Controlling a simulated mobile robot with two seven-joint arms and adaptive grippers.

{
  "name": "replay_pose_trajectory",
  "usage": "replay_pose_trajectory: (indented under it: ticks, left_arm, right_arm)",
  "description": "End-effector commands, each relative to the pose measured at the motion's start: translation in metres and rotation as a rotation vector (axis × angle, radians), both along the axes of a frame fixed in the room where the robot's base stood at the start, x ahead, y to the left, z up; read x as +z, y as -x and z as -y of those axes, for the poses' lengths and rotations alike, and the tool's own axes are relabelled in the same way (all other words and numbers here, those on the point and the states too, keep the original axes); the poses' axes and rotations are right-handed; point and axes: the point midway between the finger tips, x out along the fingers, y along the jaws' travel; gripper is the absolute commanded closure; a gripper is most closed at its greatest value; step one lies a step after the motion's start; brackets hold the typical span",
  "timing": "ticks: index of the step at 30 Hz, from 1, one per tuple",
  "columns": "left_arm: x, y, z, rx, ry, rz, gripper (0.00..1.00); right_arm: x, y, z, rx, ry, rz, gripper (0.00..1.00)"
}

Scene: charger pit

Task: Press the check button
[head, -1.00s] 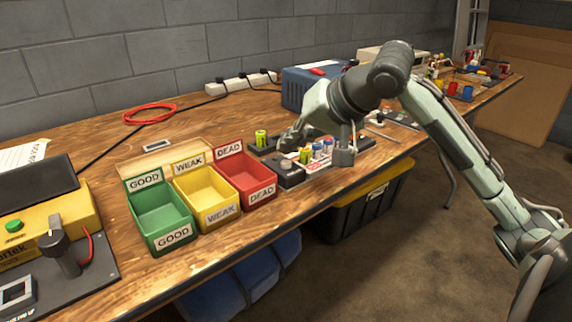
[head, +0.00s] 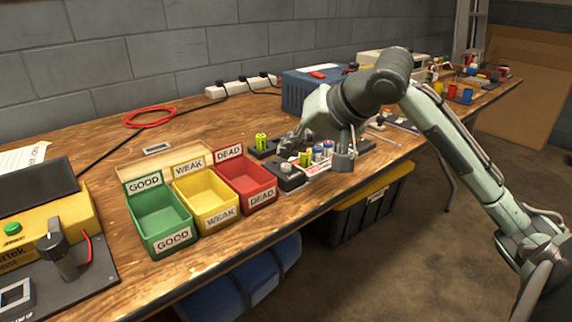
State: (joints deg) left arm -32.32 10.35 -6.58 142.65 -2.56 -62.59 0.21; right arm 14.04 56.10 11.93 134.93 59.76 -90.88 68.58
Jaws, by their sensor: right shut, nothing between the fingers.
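A dark charger unit (head: 290,181) sits on the bench right of the sorting bins. It has a small pale round button (head: 286,168) near its left end. Several upright batteries (head: 317,153) stand on it, behind a white and red label. No check label is readable. My right gripper (head: 343,160) is shut and empty, pointing down at the right end of this unit. Whether it touches anything there cannot be told. A green button (head: 13,228) shows on a yellow device (head: 50,225) at the far left. My left gripper is not in view.
Open green (head: 157,241), yellow (head: 205,221) and red (head: 249,202) bins stand left of the charger, marked GOOD, WEAK and DEAD. A green battery (head: 261,140) stands behind. A blue case (head: 300,90) and power strip (head: 228,89) line the wall. The bench's front edge is clear.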

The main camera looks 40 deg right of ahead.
Motion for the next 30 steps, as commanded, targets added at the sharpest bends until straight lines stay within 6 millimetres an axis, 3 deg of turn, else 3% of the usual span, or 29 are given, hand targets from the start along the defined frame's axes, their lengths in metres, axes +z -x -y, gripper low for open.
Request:
replay_pose_trajectory:
  ticks: [30]
  left_arm:
    - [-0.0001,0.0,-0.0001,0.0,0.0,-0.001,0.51]
  right_arm:
    - [-0.0086,0.0,-0.0001,0.0,0.0,0.0,1.0]
